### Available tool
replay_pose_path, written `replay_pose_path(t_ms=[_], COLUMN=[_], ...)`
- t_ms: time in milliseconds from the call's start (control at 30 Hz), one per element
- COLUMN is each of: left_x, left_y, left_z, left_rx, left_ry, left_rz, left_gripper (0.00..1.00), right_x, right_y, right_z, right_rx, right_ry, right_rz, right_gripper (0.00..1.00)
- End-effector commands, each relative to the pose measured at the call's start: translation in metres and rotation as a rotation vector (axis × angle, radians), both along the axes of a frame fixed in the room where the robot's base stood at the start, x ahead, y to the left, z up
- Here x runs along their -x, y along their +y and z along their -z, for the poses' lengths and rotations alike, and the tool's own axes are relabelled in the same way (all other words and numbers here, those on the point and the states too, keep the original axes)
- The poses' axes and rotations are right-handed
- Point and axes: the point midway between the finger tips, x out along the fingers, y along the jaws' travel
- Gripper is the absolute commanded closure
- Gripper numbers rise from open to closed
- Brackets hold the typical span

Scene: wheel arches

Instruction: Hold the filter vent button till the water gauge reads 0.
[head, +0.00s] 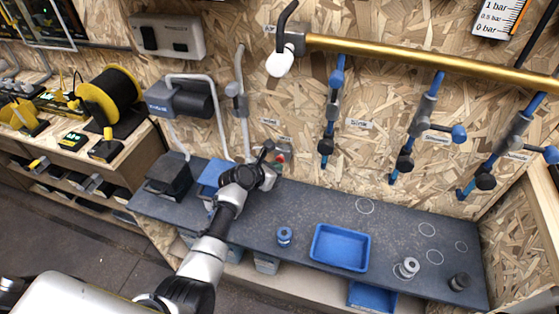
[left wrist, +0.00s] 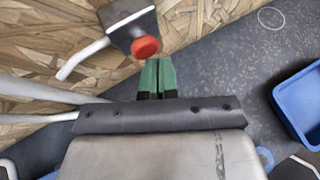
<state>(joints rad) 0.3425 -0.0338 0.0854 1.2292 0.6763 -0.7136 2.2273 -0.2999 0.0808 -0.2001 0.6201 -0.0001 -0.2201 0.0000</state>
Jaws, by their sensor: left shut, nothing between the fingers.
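A red button (left wrist: 145,47) sits on a small grey housing (left wrist: 130,27) against the wood wall. In the head view the red button (head: 281,158) is a small spot just beyond my left gripper. My left gripper (head: 268,150) is at the wall above the back of the grey counter. Its green fingertips (left wrist: 158,62) are together and empty, right at the button's lower edge; I cannot tell whether they touch it. A white gauge panel (head: 498,16) with an orange band and bar marks is cut off at the top right; its reading is not clear. My right gripper is not in view.
The grey counter (head: 315,205) holds a blue tray (head: 340,247), a blue fitting (head: 284,236), a metal fitting (head: 406,267) and a black one (head: 460,281). Blue pipes (head: 330,115) with valves and a brass pipe (head: 420,60) run along the wall. White pipes stand left of my gripper.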

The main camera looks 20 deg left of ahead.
Motion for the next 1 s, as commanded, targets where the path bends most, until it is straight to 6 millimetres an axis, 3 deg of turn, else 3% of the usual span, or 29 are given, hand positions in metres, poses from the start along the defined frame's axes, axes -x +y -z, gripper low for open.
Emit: replay_pose_path(t_ms=[1000], left_x=[-0.0074], left_y=[-0.0004], left_z=[-0.0008], left_rx=[0.0], left_ry=[-0.002], left_rz=[-0.001], left_gripper=[1.0], right_x=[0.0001], right_y=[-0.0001], right_z=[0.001], right_rx=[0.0], right_ry=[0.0], right_rz=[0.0], right_gripper=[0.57])
